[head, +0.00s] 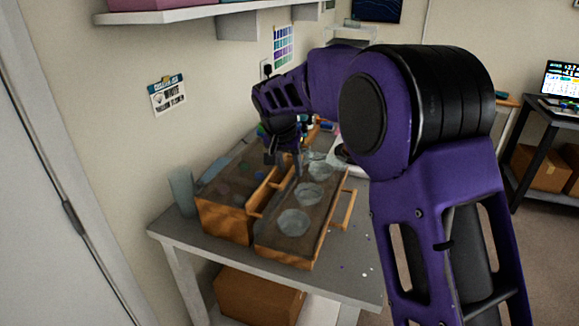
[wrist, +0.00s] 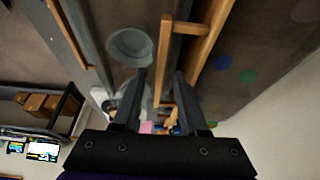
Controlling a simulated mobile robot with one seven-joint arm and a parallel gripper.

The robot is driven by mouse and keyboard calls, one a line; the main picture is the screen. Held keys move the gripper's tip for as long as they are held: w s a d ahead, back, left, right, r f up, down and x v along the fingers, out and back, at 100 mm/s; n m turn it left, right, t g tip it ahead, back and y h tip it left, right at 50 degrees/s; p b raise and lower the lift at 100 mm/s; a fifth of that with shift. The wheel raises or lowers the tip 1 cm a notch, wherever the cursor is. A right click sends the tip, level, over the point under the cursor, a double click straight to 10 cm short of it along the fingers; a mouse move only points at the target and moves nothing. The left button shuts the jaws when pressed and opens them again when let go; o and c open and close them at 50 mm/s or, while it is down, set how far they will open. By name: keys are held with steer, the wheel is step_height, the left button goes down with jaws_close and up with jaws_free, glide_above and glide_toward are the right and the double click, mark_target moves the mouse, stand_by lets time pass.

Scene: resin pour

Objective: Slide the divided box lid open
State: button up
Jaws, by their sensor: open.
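The divided box (head: 222,217) is a wooden box at the left of the table, with a dark see-through top (head: 232,178). Coloured round spots show there, also in the wrist view (wrist: 248,77). A wooden bar handle (head: 266,192) runs along its right side; I cannot tell whether it is fixed to the lid or to the neighbouring tray. My gripper (head: 285,164) is open and empty over the far part of the box. In the wrist view my fingers (wrist: 160,80) point along the handle (wrist: 165,50), whose far end lies between them; contact cannot be told.
A wooden tray (head: 283,259) with several clear bowls (head: 293,222) and a handle (head: 349,209) stands right beside the box. A clear cup (head: 183,191) stands left of the box. Bottles crowd the back. A wall shelf (head: 188,13) hangs above. The table's front right (head: 350,265) is mostly free.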

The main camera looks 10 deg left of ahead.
jaws_close()
stand_by(1.4)
